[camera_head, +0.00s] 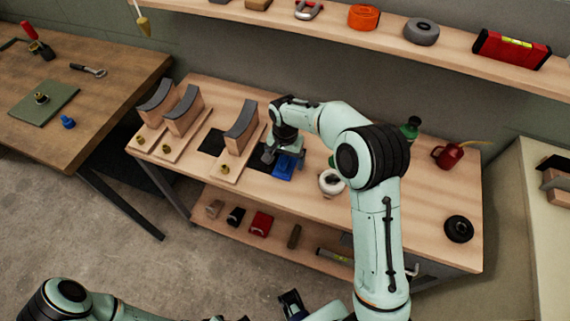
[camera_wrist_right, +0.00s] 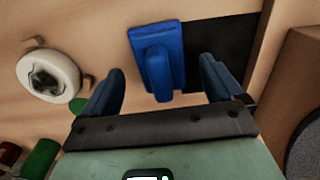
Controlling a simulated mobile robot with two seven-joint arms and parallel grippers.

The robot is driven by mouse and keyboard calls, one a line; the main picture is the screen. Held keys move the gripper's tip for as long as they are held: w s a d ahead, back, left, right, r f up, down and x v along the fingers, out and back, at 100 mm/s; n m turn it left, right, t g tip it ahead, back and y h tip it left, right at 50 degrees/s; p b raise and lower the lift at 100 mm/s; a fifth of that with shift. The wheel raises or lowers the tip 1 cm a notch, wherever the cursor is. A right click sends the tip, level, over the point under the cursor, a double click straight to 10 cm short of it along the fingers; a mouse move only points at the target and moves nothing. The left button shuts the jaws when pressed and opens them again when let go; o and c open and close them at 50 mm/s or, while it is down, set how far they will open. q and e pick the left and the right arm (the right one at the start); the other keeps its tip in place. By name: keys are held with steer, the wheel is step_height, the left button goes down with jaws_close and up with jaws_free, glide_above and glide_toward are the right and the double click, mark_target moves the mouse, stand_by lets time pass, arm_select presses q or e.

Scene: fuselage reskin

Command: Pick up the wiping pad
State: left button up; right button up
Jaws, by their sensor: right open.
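The blue wiping pad (camera_head: 284,170) lies on the wooden workbench, beside a curved block on a wooden base. In the right wrist view, the pad (camera_wrist_right: 176,50) shows a raised blue grip along its middle and lies partly over a black square. My right gripper (camera_head: 283,153) is above the pad, pointing down. In the right wrist view its fingers (camera_wrist_right: 160,82) are apart, one on each side of the pad's grip, with nothing visibly clamped. Dark fingers of what looks like my left gripper (camera_head: 291,303) show at the bottom edge, mostly cut off.
Curved dark-topped blocks (camera_head: 184,110) stand left of the pad. A white round item (camera_head: 331,182) and a green bottle (camera_head: 411,128) stand to its right. A red can (camera_head: 449,154) and a black disc (camera_head: 459,229) are farther right. A wall shelf (camera_head: 390,45) runs behind.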

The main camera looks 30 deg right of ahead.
mark_target(285, 158)
steer(key=shift+f, duration=0.9)
steer(key=c, duration=1.2)
steer(key=shift+o, duration=0.2)
steer(key=shift+r, duration=0.15)
arm_select(q)
steer(key=r+p, duration=0.1)
steer(key=w+r+p, duration=0.1)
steer(key=shift+w+r, duration=0.15)
steer(key=shift+r, duration=0.2)
arm_select(e)
step_height(285, 158, up, 20)
